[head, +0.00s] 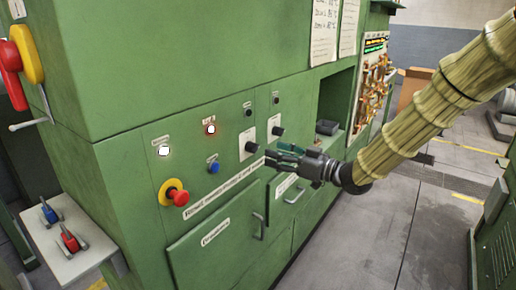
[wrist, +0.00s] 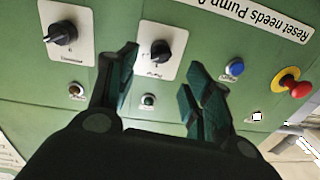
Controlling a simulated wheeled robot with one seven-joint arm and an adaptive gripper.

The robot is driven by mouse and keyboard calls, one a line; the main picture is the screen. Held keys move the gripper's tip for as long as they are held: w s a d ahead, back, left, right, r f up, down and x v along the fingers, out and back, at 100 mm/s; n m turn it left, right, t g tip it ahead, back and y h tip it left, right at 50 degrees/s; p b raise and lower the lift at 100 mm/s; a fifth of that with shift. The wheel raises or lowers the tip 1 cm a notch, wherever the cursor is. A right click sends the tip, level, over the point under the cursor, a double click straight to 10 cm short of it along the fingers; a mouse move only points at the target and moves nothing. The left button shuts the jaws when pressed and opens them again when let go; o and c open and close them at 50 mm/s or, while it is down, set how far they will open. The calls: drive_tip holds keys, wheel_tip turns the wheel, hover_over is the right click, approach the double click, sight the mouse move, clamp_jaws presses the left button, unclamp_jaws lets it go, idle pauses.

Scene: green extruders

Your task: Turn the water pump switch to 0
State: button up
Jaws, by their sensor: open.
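Two black rotary switches on white plates sit on the green control panel. The left one (head: 251,147) is near the blue button, and the right one (head: 278,132) is beside it. I cannot read which plate is the water pump's. The wrist view is turned over: the left switch (wrist: 160,48) shows ahead between my fingertips, and the other switch (wrist: 63,33) is at upper left, outside the fingers. My gripper (head: 270,157) is open and empty in front of the panel, just below right of the left switch in the head view. I see no contact with either knob.
A blue button (head: 213,167), a red mushroom button (head: 180,198) on yellow and two lit buttons lie left of the switches. A recess (head: 337,110) opens to the right. The floor (head: 400,230) at right is clear.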

sight(258, 147)
drive_tip(key=p+x, duration=0.1)
drive_tip(key=x, duration=0.6)
drive_tip(key=shift+a, duration=0.1)
drive_tip(key=shift+c, duration=0.3)
drive_tip(key=c, duration=0.9)
